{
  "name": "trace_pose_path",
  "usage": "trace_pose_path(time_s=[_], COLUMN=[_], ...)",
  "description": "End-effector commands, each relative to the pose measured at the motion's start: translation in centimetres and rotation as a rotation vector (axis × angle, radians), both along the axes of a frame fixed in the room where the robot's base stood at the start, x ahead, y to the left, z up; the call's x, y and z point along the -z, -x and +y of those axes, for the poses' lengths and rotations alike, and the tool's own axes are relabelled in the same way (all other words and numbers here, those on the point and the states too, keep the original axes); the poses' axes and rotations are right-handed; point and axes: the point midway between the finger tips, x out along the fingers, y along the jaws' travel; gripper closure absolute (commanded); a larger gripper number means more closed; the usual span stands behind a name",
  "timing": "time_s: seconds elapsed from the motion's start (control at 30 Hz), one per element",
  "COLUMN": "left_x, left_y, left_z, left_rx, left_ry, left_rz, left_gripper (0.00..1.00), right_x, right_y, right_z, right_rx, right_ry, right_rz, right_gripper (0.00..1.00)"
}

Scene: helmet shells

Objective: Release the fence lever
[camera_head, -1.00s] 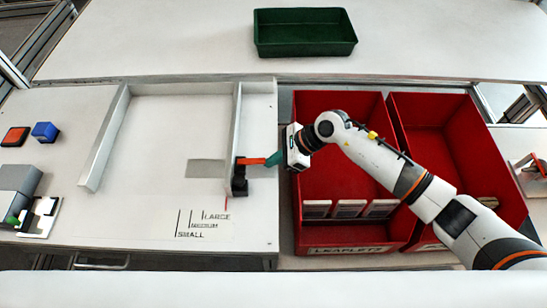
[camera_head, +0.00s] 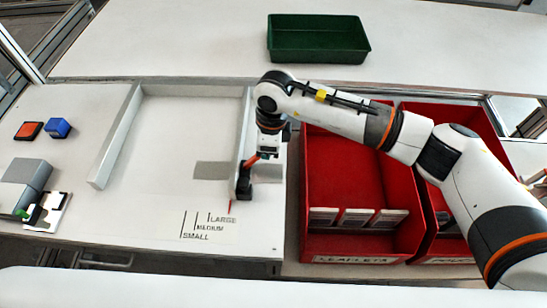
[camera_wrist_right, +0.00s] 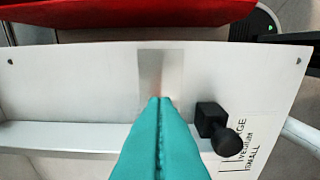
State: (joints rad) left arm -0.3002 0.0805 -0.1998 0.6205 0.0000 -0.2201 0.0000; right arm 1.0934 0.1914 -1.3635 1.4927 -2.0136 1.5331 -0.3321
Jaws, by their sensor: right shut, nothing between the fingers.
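The fence (camera_head: 245,120) is a pale upright bar along the right side of the white board. My left gripper is out of view.
Red bins (camera_head: 330,240) stand close on the right, with several pale packs inside. A green tray (camera_head: 318,40) is on the back surface. A grey patch (camera_head: 211,170) and size marks (camera_head: 208,226) are on the board. The board's middle is clear.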

Motion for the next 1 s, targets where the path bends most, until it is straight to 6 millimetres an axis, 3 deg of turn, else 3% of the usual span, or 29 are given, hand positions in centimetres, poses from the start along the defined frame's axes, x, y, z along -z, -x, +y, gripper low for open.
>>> trace_pose_path(time_s=[0.03, 0.17, 0.23, 1.0], left_x=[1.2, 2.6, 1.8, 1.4], left_y=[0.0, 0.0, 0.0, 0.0], left_z=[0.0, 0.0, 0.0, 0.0], left_rx=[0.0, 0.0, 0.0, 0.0], left_ry=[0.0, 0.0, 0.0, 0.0], left_rz=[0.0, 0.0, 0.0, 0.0], left_gripper=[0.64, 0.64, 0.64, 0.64], right_x=[0.3, -0.1, -0.5, -2.2], right_y=[0.0, 0.0, 0.1, 0.0], right_z=[0.4, 1.2, 1.1, 1.0], right_rx=[-0.005, -0.004, -0.002, -0.001], right_ry=[-0.002, -0.002, -0.001, -0.002], right_rz=[-0.004, -0.001, 0.002, 0.001], right_gripper=[1.0, 1.0, 1.0, 1.0])
